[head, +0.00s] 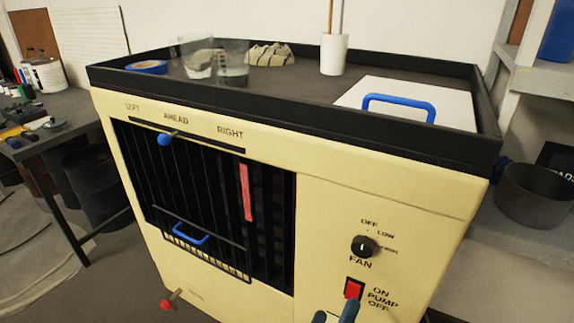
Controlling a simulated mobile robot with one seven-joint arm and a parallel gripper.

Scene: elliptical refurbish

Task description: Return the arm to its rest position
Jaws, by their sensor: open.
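My gripper (335,312) shows at the bottom edge of the head view, right of centre. Only its two blue-grey fingertips are in view, spread apart with nothing seen between them. The right fingertip is just below the red pump switch (353,289) on the cream cooler cabinet (330,220); I cannot tell whether it touches. The rest of my arm is out of view.
The black fan knob (364,246) is above the switch. A slider with a blue knob (166,139), a blue-handled grille (190,236) and a red-handled valve (171,300) project from the front. A workbench (40,140) is left, shelves (545,80) right.

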